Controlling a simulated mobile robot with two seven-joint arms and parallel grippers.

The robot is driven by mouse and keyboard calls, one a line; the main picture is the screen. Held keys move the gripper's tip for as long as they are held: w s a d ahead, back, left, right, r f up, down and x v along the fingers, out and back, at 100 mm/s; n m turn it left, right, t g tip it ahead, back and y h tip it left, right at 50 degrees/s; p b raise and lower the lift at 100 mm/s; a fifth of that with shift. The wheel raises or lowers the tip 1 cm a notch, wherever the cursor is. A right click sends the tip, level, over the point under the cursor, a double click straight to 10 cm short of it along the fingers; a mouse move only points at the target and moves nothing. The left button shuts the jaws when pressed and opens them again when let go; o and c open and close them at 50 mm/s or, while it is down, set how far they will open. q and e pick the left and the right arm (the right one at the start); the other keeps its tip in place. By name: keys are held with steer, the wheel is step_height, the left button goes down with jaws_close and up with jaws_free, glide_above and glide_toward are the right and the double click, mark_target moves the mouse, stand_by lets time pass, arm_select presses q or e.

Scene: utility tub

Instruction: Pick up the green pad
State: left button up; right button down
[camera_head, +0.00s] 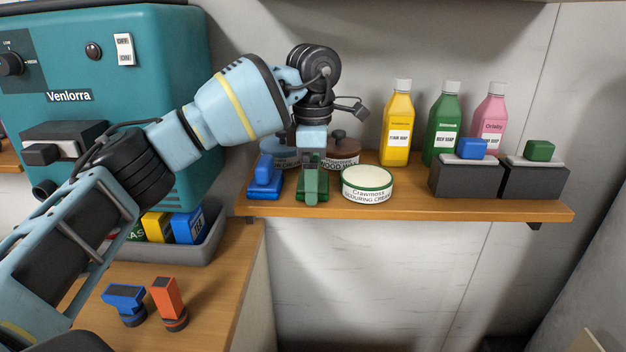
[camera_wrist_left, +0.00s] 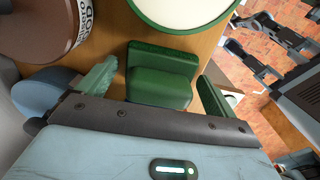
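A green block-like piece (camera_head: 312,190) with a raised part stands on the wooden shelf, below my left gripper (camera_head: 312,165). In the left wrist view, this green piece (camera_wrist_left: 162,78) lies between the two green fingers of my left gripper (camera_wrist_left: 158,92). The fingers are open, with a gap on each side of the piece. In the head view the gripper partly hides it. Another green pad (camera_head: 540,150) rests on top of a dark grey box at the shelf's right end, away from my gripper. My right gripper is not in view.
On the shelf (camera_head: 420,205), a blue piece (camera_head: 264,180) stands left of the gripper. A round scouring cream tin (camera_head: 367,183) stands close on the right, and a brown-lidded tin (camera_head: 341,150) behind. Soap bottles (camera_head: 397,125) and a blue pad (camera_head: 471,149) are farther right.

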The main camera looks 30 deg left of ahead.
arm_select(q)
steer(key=c, duration=0.8)
steer(key=shift+c, duration=0.2)
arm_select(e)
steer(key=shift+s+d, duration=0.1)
arm_select(q)
steer(key=shift+r, duration=0.1)
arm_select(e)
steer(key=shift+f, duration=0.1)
arm_select(q)
steer(key=shift+r, duration=0.45)
step_height(320, 180, up, 2)
steer(key=shift+s+d+r, duration=0.15)
steer(key=shift+r, duration=0.1)
steer(key=s+d+r, duration=0.1)
steer(key=s+d, duration=0.7)
steer(key=s, duration=0.5)
steer(key=shift+d+r, duration=0.2)
steer(key=shift+d, duration=0.1)
